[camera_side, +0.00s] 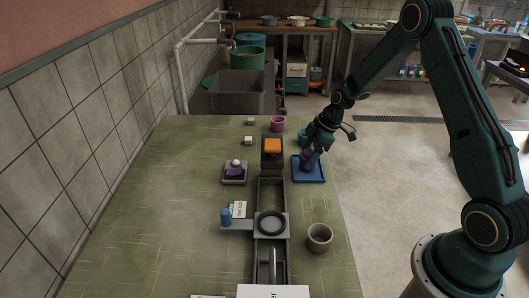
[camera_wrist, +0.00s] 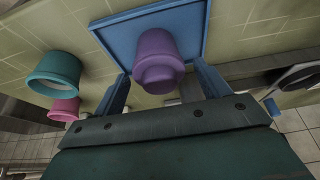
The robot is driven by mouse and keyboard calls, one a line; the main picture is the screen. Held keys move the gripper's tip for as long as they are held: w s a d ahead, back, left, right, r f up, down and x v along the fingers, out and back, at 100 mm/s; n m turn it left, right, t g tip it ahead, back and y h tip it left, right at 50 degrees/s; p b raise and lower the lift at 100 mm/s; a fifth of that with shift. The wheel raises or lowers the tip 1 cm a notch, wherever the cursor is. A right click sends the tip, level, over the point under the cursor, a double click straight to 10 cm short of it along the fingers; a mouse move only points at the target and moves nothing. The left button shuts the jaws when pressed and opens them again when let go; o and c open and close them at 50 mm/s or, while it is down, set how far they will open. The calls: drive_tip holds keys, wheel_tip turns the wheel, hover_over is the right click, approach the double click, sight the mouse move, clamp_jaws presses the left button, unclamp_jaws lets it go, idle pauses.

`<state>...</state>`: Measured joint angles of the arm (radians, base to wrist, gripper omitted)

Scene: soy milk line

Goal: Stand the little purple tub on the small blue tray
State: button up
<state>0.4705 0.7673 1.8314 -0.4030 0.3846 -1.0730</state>
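The little purple tub (camera_side: 307,161) stands upright on the small blue tray (camera_side: 318,177), as far as the side view shows. In the wrist view the tub (camera_wrist: 158,48) has its narrower end toward the camera, with the blue tray (camera_wrist: 112,30) behind it. My gripper (camera_side: 312,150) is over the tray, close to the tub. In the wrist view the fingers of my gripper (camera_wrist: 161,70) are apart, one on each side of the tub, with a slim gap showing on both sides. The tub's underside is hidden.
A teal tub (camera_side: 303,136) and a pink tub (camera_side: 278,124) stand behind the tray. An orange block (camera_side: 272,146) sits on the dark line to its left. A grey-beige cup (camera_side: 319,237) stands nearer the front. The green table's left side is mostly clear.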

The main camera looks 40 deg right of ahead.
drive_tip(key=shift+r, duration=0.15)
drive_tip(key=v, duration=1.2)
idle(0.6)
